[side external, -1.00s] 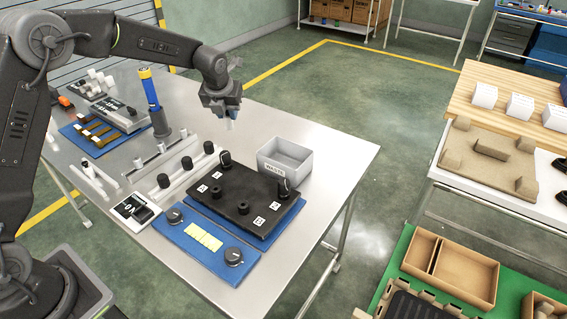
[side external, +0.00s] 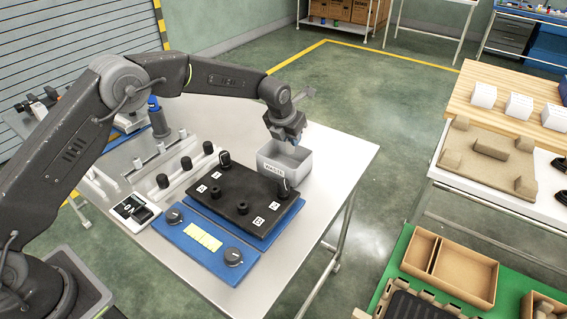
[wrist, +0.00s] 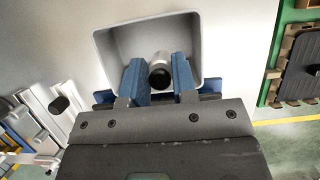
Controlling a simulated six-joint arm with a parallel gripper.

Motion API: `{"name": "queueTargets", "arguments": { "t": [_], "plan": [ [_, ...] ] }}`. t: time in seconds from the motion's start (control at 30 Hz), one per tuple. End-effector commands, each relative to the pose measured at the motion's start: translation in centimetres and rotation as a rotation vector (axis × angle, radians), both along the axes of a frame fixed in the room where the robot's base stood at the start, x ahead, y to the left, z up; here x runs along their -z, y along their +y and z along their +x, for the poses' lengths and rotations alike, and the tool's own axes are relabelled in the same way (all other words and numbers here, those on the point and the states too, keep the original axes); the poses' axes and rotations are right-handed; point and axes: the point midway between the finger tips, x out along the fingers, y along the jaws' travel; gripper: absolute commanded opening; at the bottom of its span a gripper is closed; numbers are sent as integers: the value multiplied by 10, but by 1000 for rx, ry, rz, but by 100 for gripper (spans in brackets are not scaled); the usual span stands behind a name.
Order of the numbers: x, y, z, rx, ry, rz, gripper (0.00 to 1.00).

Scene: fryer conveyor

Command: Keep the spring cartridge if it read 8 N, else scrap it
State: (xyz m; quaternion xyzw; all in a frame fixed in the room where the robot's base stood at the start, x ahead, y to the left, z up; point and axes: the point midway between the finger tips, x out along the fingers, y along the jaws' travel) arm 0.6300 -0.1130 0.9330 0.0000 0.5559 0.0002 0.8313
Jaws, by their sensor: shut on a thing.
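My gripper (side external: 288,136) is above the grey bin with a printed label (side external: 272,171) at the back right of the steel table. In the wrist view its blue fingers (wrist: 159,80) are shut on the spring cartridge (wrist: 160,60), a light cylinder with a dark end. The cartridge appears over the bin's opening, and the bin's walls (wrist: 104,50) surround it in that view. In the side view the cartridge is hidden behind the fingers and bin. I cannot tell how far it is above the bin floor.
A black fixture plate (side external: 225,200) on a blue base stands just in front of the bin. A blue panel with yellow labels and knobs (side external: 205,240) is nearer. A rack with black-capped parts (side external: 185,165) and a small display unit (side external: 133,209) are left. The table right of the bin is clear.

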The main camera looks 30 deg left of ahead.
Motion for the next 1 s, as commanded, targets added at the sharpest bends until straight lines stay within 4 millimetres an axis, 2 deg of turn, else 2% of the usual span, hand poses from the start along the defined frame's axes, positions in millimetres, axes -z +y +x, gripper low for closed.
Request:
{"name": "queueTargets", "arguments": {
  "t": [0.2,0.53,0.57,0.83,1.0],
  "plan": [
    [16,0,0,-1,0,0,0],
    [18,0,0,-1,-1,0,0],
    [18,0,0,-1,-1,0,28],
    [18,0,0,-1,-1,0,54],
    [18,0,0,-1,-1,0,56]
  ]
}}
